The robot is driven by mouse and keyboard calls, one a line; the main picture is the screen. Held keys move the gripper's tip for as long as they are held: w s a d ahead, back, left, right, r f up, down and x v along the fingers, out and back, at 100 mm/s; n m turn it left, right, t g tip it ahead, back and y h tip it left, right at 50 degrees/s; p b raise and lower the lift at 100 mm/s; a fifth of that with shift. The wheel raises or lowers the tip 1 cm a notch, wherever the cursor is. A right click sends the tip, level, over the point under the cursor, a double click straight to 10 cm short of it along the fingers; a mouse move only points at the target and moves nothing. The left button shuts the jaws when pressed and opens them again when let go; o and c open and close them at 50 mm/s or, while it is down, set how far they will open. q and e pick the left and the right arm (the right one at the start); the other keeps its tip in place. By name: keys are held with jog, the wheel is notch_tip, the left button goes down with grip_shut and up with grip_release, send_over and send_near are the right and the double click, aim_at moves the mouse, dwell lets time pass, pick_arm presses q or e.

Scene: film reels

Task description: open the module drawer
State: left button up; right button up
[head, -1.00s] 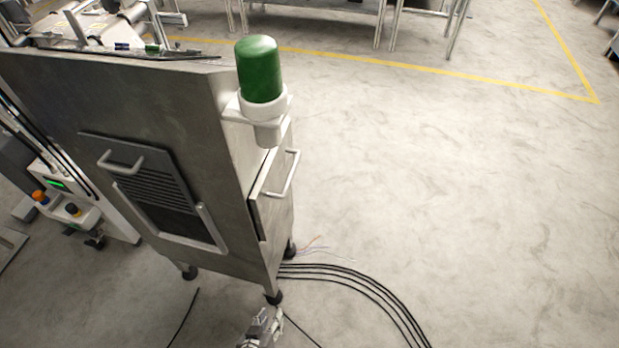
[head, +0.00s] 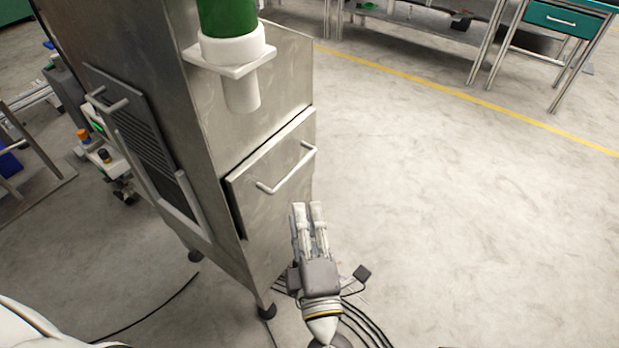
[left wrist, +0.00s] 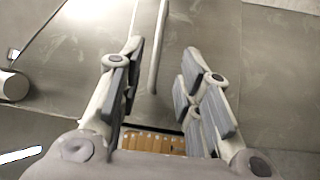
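The module drawer (head: 268,190) is a grey metal front low on the side of a tall metal cabinet (head: 180,60). It has a pale bar handle (head: 290,172). A narrow dark gap shows along its left edge. My left gripper (head: 308,207) is in front of the drawer, just below and right of the handle in the picture. In the left wrist view, the fingers (left wrist: 165,75) are open and apart. The handle bar (left wrist: 157,50) shows beyond and between them, not gripped. A brownish strip (left wrist: 152,143) shows low between the fingers; I cannot tell what it is. My right gripper is out of view.
A green cylinder (head: 228,15) in a white bracket (head: 232,55) juts out above the drawer. Black cables (head: 365,325) lie on the floor by my left gripper. A vented panel (head: 145,150) is on the cabinet's left face. Floor to the right is clear.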

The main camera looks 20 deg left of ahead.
pick_arm(q)
jog(key=x, duration=1)
jog(key=shift+w+a, duration=0.25)
jog(key=shift+w, duration=0.05)
grip_shut()
